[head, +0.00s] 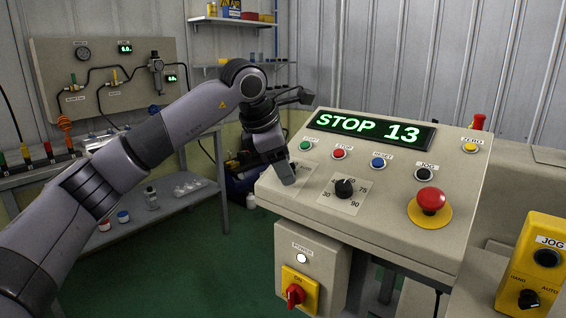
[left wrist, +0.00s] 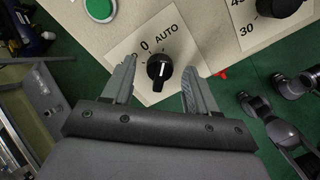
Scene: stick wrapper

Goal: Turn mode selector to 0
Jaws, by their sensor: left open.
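The mode selector (left wrist: 159,70) is a black knob with a white mark on a pale plate (left wrist: 140,47) in the left wrist view. The labels "0" and "AUTO" show above it; I cannot tell exactly which one the mark faces. My left gripper (head: 284,172) is at the left part of the sloped console (head: 380,215). In the left wrist view its open fingers (left wrist: 160,78) stand on either side of the knob, with gaps visible. In the head view the gripper hides the knob. My right gripper is not in view.
A numbered dial (head: 344,188), a row of buttons including a green one (head: 305,145), and a red mushroom button (head: 431,200) sit on the console. The display (head: 372,129) reads "STOP 13". A power box (head: 310,265) with a red switch is below. A yellow JOG box (head: 533,265) is at right.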

